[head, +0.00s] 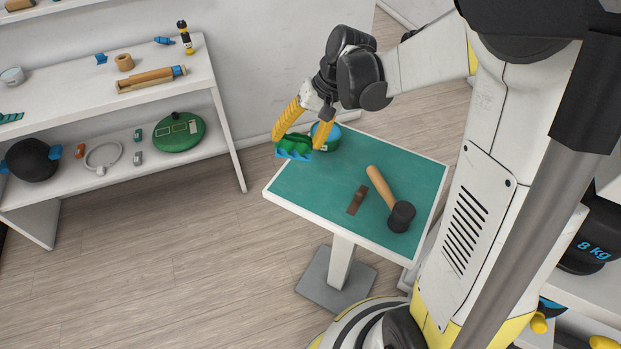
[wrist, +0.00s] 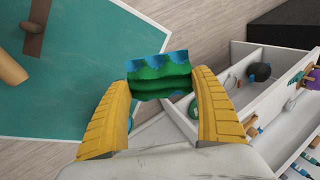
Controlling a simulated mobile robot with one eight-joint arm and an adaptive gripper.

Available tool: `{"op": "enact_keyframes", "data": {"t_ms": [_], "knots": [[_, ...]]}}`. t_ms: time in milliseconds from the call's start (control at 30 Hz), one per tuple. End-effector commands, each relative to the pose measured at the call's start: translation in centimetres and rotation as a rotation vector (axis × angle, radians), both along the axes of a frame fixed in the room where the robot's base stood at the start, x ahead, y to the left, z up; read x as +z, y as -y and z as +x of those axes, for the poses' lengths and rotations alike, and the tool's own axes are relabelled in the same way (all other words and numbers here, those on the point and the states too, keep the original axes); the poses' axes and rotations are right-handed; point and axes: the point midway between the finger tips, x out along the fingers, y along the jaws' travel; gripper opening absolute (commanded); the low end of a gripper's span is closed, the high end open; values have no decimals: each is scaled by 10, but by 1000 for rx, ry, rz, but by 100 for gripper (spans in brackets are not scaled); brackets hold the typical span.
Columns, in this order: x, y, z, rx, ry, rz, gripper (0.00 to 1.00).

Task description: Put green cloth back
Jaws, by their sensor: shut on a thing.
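The green cloth (head: 293,147), with wavy blue edges, is crumpled between the yellow fingers of my gripper (head: 300,145). My gripper is shut on it. The cloth is held at the far left corner of the green-topped table (head: 330,180), and seems to be above the surface. In the wrist view, the cloth (wrist: 158,77) spans the space between the fingertips (wrist: 163,88), with the table (wrist: 80,75) behind it to the left.
A mallet (head: 384,190) and a brown-handled tool (head: 357,199) lie on the table. A white two-tier shelf (head: 70,176) at left holds several items, including a green round case (head: 179,132). Floor between shelf and table is clear.

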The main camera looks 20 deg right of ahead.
Motion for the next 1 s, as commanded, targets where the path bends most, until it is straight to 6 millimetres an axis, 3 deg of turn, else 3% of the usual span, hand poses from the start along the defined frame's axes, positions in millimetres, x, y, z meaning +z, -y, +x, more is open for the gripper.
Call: {"op": "enact_keyframes", "data": {"t_ms": [100, 200, 300, 433, 567, 800, 1000], "knots": [[-4, 25, -53, 128, -56, -182, 51], [-3, 49, -90, 178, -80, -293, 51], [2, 68, -117, 196, -95, -361, 51], [6, 80, -133, 202, -103, -402, 51], [-1, 77, -127, 205, -105, -414, 51], [-38, 44, -79, 206, -103, -413, 51], [-59, 23, -49, 203, -104, -413, 51]]}}
